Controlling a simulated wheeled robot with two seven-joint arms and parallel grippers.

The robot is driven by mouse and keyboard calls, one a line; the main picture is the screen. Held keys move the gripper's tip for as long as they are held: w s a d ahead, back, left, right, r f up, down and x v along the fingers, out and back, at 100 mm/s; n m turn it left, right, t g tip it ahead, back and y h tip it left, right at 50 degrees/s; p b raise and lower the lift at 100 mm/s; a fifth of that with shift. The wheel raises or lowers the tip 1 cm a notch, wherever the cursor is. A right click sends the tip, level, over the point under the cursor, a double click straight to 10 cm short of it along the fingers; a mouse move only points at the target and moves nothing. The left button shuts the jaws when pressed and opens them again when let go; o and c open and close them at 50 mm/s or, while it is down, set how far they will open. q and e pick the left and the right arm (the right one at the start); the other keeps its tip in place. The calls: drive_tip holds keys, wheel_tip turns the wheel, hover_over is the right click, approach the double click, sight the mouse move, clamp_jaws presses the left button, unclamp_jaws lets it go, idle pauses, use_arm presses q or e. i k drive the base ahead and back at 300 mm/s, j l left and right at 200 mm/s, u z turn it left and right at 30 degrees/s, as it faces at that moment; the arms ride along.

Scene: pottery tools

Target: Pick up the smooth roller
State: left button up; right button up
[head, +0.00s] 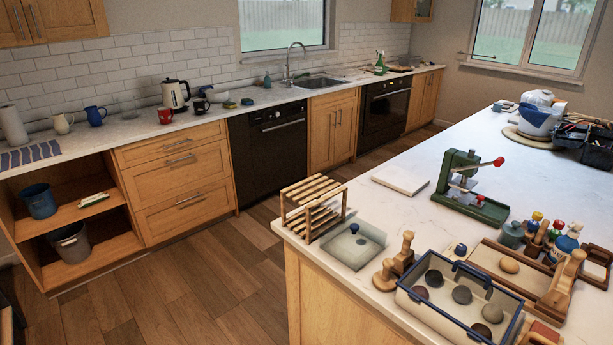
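Neither of my grippers shows in the head view. I cannot tell for sure which thing is the smooth roller. A light wooden tool with a knobbed handle (403,254) sits on the white island counter, left of the tray of round stones. A larger wooden tool (562,286) rests at the right end of a shallow wooden tray (493,258) that holds a tan lump (509,265). More wooden pieces (598,262) lie at the right edge of the picture, partly cut off.
A blue-rimmed tray (405,293) holds several round stones at the counter's front. A slatted wooden rack (312,207), a grey dish (353,245), a green press (468,190) and several bottles stand nearby. The island counter (420,222) is bare between the dish and press.

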sight(559, 294)
drive_tip(key=z, duration=1.6)
